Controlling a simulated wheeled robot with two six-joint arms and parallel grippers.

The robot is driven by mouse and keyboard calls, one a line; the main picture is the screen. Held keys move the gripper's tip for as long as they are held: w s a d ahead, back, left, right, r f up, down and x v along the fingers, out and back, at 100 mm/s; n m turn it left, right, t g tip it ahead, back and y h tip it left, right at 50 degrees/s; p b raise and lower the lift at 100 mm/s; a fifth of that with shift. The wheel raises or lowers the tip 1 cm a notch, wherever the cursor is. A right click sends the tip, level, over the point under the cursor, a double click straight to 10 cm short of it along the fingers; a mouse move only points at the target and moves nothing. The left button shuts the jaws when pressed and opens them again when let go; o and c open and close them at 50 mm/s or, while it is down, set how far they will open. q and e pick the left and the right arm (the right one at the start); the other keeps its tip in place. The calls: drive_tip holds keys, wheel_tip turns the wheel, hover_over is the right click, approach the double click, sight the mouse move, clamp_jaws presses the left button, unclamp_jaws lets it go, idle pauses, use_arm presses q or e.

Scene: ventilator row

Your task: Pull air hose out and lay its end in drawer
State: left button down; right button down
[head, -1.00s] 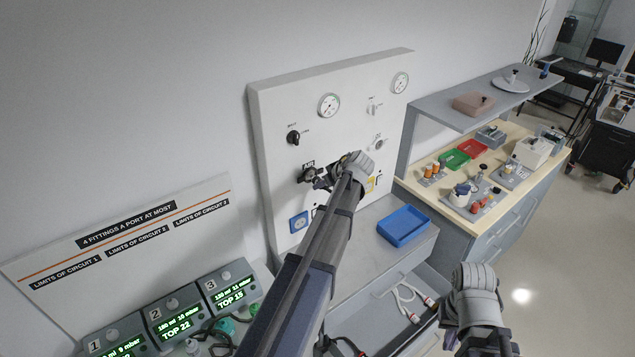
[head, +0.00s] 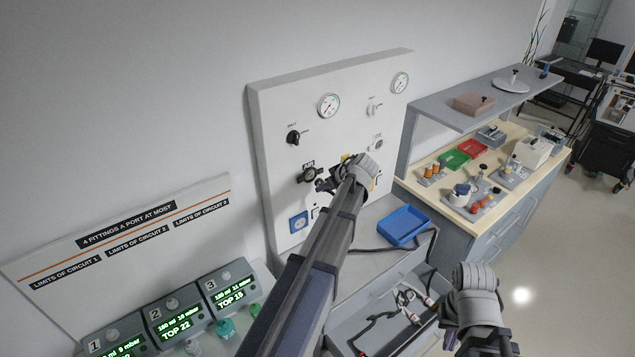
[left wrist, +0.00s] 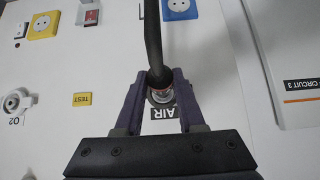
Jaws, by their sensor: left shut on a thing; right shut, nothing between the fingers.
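The air hose is black. The AIR label shows just behind. In the head view my left gripper (head: 327,183) is beside the dark round AIR port (head: 309,173) on the wall panel, which shows clear of the fingers. A dark hose (head: 434,250) arches over the counter to the open drawer (head: 372,303). My right gripper (head: 482,343) is shut and empty, right of the drawer.
A blue tray (head: 404,225) stands on the counter above the drawer. Dark hose loops and red-and-white pieces (head: 411,314) lie in the drawer. Numbered ventilator units (head: 230,288) stand at lower left. A side bench (head: 480,185) with small parts is at right.

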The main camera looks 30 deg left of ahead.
use_arm(q)
drive_tip(key=shift+s+d, duration=0.25)
drive_tip(key=shift+d, duration=0.35)
idle(0.6)
drive_tip(key=shift+s+d, duration=0.3)
drive_tip(key=shift+d, duration=0.45)
drive_tip(key=shift+s+d, duration=0.3)
drive_tip(key=shift+d, duration=0.4)
drive_tip(key=shift+s+d, duration=0.3)
drive_tip(key=shift+d, duration=0.45)
